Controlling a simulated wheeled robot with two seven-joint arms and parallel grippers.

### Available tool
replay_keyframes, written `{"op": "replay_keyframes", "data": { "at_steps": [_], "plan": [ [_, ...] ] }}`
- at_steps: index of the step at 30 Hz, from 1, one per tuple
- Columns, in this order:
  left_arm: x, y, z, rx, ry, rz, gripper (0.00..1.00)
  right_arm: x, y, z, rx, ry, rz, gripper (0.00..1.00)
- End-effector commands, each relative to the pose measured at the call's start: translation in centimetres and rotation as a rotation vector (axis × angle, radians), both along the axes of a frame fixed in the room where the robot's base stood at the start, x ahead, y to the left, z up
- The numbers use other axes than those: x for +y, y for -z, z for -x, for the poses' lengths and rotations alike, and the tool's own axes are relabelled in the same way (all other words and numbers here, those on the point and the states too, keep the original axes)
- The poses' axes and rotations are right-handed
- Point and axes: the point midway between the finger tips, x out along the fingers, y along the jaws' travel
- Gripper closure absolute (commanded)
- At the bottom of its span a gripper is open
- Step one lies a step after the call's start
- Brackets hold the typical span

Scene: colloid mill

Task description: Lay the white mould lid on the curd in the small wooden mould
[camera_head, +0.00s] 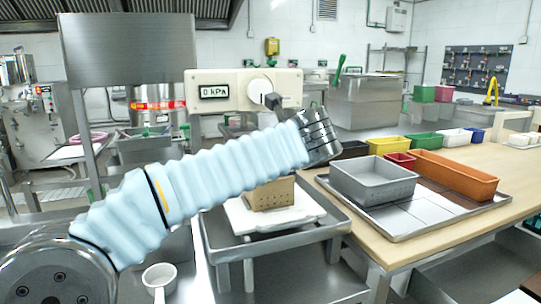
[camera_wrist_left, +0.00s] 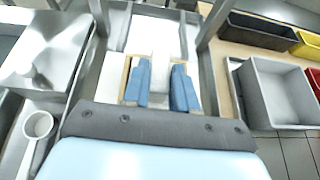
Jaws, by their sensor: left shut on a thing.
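The small wooden mould (camera_head: 270,193) stands on a white board (camera_head: 238,220) on a steel stand, partly behind my left arm. Its pale wooden edge (camera_wrist_left: 127,76) also shows beside the fingers in the left wrist view. My left gripper (camera_wrist_left: 162,88) is over the mould, its two blue fingers shut on a white piece, which I take for the white mould lid (camera_wrist_left: 160,48). Whether the lid touches the curd cannot be told; the curd is hidden. In the head view, my arm's sleeve and wrist hide the fingers. My right gripper is in neither view.
A press head with a gauge (camera_head: 214,91) rises behind my arm. A white scoop (camera_head: 160,277) is at front left.

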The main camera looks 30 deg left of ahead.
Motion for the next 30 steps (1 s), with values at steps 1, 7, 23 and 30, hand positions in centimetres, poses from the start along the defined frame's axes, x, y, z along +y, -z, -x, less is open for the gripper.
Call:
{"op": "replay_keyframes", "data": {
  "at_steps": [1, 7, 23, 30],
  "plan": [
    [0.0, -0.03, 0.0, 0.0, 0.0, 0.0, 1.0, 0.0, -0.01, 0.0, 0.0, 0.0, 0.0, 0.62],
    [0.0, -0.03, 0.0, 0.0, 0.0, 0.0, 1.0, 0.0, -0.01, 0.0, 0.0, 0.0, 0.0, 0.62],
    [0.01, 0.58, 0.01, 0.001, 0.0, -0.001, 1.0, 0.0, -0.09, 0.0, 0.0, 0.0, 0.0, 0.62],
    [0.01, 0.58, 0.02, 0.0, 0.0, 0.0, 0.61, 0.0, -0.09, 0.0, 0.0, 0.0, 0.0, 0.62]
  ]
}}
